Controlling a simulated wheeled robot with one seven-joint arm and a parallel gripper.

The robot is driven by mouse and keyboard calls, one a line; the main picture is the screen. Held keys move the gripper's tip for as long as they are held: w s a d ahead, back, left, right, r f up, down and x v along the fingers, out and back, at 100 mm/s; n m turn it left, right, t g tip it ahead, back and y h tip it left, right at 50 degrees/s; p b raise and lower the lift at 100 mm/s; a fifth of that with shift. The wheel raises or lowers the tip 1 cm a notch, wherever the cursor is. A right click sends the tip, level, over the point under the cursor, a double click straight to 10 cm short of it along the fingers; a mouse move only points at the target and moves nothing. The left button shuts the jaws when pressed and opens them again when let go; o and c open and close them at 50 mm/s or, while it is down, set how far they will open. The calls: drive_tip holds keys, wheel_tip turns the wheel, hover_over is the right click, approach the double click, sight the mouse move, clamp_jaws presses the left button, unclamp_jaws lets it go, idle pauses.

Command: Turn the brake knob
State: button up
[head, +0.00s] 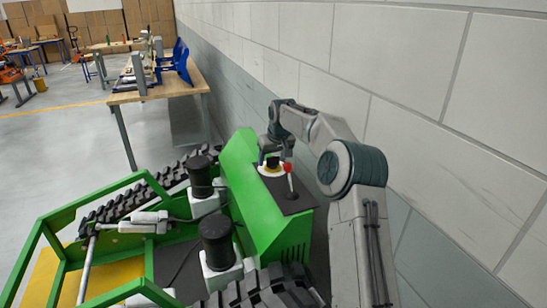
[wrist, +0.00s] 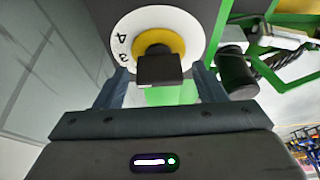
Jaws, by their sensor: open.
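The brake knob is a black block-shaped grip (wrist: 158,69) on a yellow collar, set over a white dial (wrist: 190,25) with the figures 3 and 4 in view. In the head view the knob (head: 272,162) sits on the dark top panel of the green tracked carrier (head: 245,190). My gripper (wrist: 158,84) is open, its fingers apart at the left and right of the knob in the wrist view. The head view shows my gripper (head: 271,150) close over the knob. I cannot tell whether either finger touches it.
A lever with a red ball (head: 288,168) stands just beside the dial. Two black cylinders (head: 216,240) rise from the carrier's deck. A block wall (head: 420,110) runs close on the right. A wooden workbench (head: 160,90) stands behind; open floor lies at left.

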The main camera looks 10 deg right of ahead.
drive_tip(key=shift+c, duration=0.3)
drive_tip(key=c, duration=0.9)
drive_tip(key=shift+d, duration=0.15)
